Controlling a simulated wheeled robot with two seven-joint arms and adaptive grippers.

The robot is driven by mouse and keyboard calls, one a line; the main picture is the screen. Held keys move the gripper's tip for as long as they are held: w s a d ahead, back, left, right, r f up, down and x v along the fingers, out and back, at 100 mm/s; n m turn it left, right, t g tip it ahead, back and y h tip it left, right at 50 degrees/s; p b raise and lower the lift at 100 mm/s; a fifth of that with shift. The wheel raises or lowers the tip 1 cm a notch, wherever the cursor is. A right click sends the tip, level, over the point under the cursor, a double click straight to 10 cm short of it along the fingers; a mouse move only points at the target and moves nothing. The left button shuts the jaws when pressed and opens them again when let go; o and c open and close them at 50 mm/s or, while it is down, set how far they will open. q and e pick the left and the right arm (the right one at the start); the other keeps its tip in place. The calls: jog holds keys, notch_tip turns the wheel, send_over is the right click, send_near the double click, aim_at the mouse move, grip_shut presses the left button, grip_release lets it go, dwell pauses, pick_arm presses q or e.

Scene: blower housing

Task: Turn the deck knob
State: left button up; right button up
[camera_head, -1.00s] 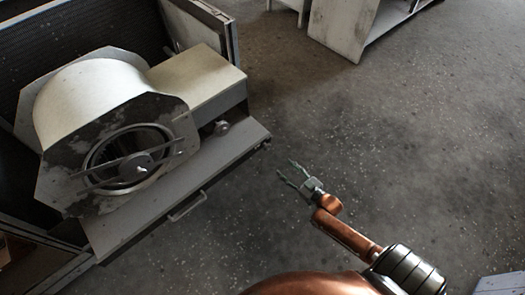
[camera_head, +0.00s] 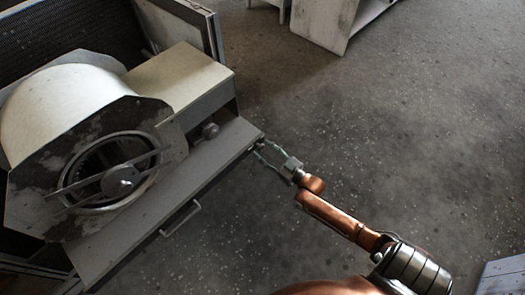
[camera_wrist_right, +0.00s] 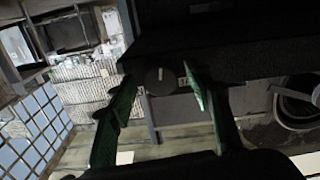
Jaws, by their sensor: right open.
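The deck knob (camera_head: 210,130) is a small grey round knob on the drawer-like deck (camera_head: 232,145), right of the blower housing. In the right wrist view a dark round knob (camera_wrist_right: 160,80) with a pale mark shows between my fingers, seemingly farther off than the tips. My right gripper (camera_head: 260,150) is open and empty by the deck's right front corner, to the right of the knob and apart from it. In the wrist view its green fingers (camera_wrist_right: 158,84) are spread on either side of the knob. My left gripper is not in view.
The cream blower housing (camera_head: 55,105) with a round inlet and crossbar (camera_head: 122,180) fills the left. A handle (camera_head: 180,218) sticks out of the deck's front. A panel (camera_head: 205,30) stands behind. A pale cabinet (camera_head: 325,22) is at the back.

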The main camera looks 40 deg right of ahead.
jog(key=shift+c, duration=0.3)
jog(key=c, duration=1.1)
